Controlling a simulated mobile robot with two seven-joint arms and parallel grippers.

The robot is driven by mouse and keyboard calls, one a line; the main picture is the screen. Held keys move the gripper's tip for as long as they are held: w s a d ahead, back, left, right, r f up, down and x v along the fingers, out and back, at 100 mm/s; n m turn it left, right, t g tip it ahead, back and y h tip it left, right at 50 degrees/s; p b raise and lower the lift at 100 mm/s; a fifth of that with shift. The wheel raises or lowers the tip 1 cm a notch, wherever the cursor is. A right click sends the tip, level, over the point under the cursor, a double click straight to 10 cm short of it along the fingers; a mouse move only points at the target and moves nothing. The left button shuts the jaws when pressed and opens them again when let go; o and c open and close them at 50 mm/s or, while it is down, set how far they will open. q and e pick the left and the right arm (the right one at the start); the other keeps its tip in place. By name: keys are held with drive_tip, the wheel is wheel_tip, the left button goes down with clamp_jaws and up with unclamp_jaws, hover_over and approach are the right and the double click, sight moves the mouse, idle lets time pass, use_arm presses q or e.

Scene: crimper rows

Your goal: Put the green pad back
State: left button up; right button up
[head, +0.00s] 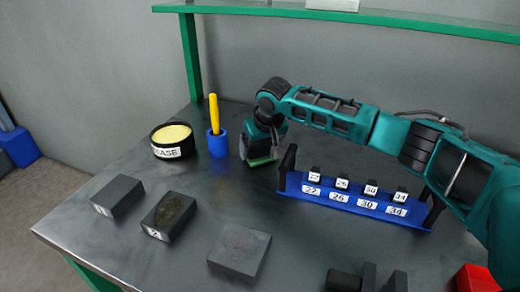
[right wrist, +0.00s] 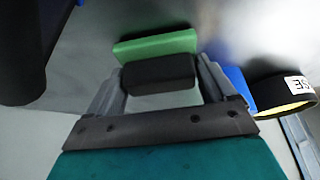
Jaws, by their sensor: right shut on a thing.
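The green pad (head: 262,161) shows as a thin green edge under my right gripper (head: 259,150) in the head view, low over the table just left of the blue rack. In the right wrist view the green pad (right wrist: 155,46) lies beyond a dark block (right wrist: 158,74), which looks like its grip. The fingers of my right gripper (right wrist: 160,80) are shut on either side of this dark block. I cannot tell whether the pad touches the table. My left gripper is not in view.
A blue rack (head: 345,202) holds small numbered blocks. Left of the gripper stand a blue cup (head: 217,147) with a yellow stick and a black tin (head: 173,152). Dark blocks (head: 118,197), (head: 169,215) and a grey block (head: 239,252) lie in front. A red object (head: 475,279) is at right.

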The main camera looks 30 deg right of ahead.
drive_tip(key=shift+f, duration=0.15)
drive_tip(key=o, duration=0.8)
drive_tip(key=p+v, duration=0.1)
drive_tip(key=v, duration=1.1)
drive_tip(key=shift+p, duration=0.35)
